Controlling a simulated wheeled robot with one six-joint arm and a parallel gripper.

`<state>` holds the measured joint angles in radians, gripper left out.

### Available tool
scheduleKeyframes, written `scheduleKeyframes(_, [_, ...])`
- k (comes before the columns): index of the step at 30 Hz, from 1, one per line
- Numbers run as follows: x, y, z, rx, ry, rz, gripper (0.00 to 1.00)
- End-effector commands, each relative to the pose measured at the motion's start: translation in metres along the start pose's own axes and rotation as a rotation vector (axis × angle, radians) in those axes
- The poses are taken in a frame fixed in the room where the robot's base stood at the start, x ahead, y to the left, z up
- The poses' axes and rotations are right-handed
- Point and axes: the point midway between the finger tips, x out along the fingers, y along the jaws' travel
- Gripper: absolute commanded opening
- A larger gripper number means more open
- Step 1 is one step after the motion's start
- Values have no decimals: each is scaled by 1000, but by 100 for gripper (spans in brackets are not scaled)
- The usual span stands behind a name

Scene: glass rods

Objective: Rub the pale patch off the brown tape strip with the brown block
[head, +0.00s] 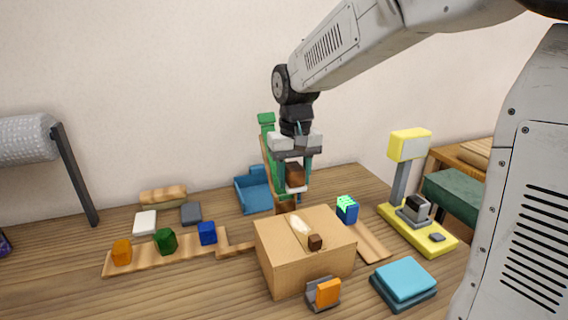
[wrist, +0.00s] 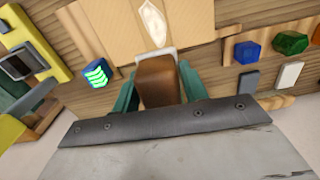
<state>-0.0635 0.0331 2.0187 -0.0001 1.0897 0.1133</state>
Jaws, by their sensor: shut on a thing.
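My gripper (head: 295,178) is shut on the brown block (head: 294,173), which has a white lower face. In the wrist view the brown block (wrist: 158,84) sits between the green fingers, with its white edge at the far end. The cardboard box (head: 276,262) stands below and in front of the gripper. The pale patch (head: 301,227) is an elongated whitish mark on top of the box; it also shows in the wrist view (wrist: 152,22) on the brown tape strip (wrist: 195,22). The block appears held above and behind the patch, apart from it.
A small dark brown cube (head: 315,242) shows at the patch's near end. An orange item in a grey holder (head: 326,292) stands before the box. A blue block with a glowing green top (head: 347,210), teal pads (head: 404,280) and a yellow stand (head: 420,232) are right. Coloured blocks stand left.

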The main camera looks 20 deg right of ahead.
Motion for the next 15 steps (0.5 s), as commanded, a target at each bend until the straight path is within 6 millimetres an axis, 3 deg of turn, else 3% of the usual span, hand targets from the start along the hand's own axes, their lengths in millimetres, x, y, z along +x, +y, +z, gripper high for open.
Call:
scheduleKeyframes(7, [8, -1, 0, -2, -2, 0, 25])
scheduleKeyframes(15, [37, -1, 0, -3, -3, 0, 25])
